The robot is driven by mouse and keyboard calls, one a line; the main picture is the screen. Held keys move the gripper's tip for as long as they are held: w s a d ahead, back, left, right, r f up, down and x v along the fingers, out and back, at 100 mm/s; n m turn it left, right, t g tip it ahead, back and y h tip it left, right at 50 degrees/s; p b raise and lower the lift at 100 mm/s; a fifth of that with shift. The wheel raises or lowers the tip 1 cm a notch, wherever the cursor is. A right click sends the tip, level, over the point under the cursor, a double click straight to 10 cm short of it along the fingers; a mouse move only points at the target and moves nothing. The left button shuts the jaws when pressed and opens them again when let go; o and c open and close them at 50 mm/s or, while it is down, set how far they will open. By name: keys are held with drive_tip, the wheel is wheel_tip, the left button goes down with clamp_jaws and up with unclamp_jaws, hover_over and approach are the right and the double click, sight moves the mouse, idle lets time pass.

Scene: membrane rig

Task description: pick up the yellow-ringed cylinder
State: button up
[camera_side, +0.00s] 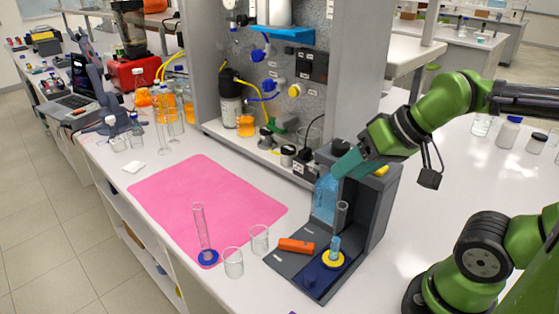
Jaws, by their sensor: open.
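The yellow-ringed cylinder (336,245) stands upright on the dark base plate of the grey rig (376,205). My gripper (327,192) comes in from the right on the green arm, above and slightly left of the cylinder's top, close to the rig's upright.
An orange block (296,245) lies left of the cylinder on the plate. Two empty glass beakers (233,263) (259,239) and a blue-footed cylinder (200,230) stand farther left. The pink mat (190,195) is mostly clear. A grey cabinet (355,60) rises behind.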

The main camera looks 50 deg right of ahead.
idle(0.5)
wheel_tip(320, 180, up, 7)
drive_tip(key=w+n+g+h, duration=0.1)
drive_tip(key=n+g+h, duration=0.1)
drive_tip(key=n+g, duration=0.4)
drive_tip(key=m+g, duration=0.1)
approach(337, 235)
drive_tip(key=shift+w+d+f, duration=0.15)
drive_tip(key=shift+d+f, duration=0.1)
drive_tip(key=shift+f, duration=0.55)
drive_tip(key=shift+w+d+f, duration=0.2)
drive_tip(key=shift+f, duration=0.65)
clamp_jaws()
